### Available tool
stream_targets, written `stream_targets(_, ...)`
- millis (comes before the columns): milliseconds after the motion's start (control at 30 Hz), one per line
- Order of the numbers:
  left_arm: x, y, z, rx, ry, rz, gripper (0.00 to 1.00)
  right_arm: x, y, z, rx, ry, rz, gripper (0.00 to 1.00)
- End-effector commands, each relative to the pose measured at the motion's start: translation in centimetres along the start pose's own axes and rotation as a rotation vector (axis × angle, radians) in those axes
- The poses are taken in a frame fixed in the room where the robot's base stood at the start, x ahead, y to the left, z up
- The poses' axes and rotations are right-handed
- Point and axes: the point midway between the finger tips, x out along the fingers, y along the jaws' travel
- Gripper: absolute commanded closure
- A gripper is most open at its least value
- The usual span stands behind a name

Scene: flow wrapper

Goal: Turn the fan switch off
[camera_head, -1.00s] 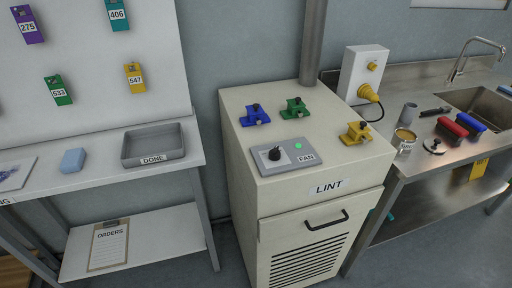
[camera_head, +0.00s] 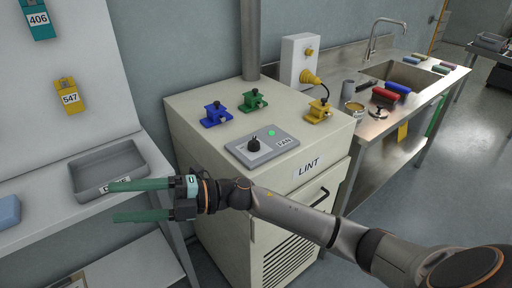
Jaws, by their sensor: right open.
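The fan switch is a black rotary knob (camera_head: 254,145) on a grey plate (camera_head: 280,146) labelled FAN, on top of the beige LINT cabinet (camera_head: 182,102). A green light (camera_head: 271,133) glows on the plate beside the knob. My right gripper (camera_head: 112,201) has green fingers spread apart with nothing between them. It points left, in front of the grey DONE tray, and is to the left of and nearer than the switch, not touching it. My right arm crosses in front of the cabinet. My left gripper does not show.
Blue (camera_head: 216,115), green (camera_head: 253,101) and yellow (camera_head: 319,111) clamp-like devices stand on the cabinet around the plate. A grey DONE tray (camera_head: 144,176) lies on the left bench. A steel sink counter is at right.

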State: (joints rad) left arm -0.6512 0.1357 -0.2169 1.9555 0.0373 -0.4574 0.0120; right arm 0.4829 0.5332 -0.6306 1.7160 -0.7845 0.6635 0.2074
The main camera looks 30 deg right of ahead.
Motion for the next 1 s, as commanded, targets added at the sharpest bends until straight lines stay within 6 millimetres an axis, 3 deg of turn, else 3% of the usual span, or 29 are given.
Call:
stream_targets(167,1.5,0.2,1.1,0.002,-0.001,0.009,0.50,-1.3,-0.5,0.3,-0.328,0.219,-0.328,0.30)
stream_targets(367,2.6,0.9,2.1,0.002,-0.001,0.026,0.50,-7.1,0.2,4.2,-0.595,0.308,-0.774,0.30)
stream_targets(533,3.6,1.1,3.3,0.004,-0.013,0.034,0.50,-14.9,4.2,8.5,-0.717,0.234,-1.175,0.30)
stream_targets(700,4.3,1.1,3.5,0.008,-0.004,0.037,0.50,-22.7,10.0,10.6,-0.728,0.073,-1.487,0.30)
stream_targets(833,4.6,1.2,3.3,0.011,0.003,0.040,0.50,-26.8,13.3,10.6,-0.699,-0.031,-1.623,0.30)
stream_targets(1000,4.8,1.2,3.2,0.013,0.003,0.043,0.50,-28.9,14.7,10.5,-0.673,-0.090,-1.690,0.30)
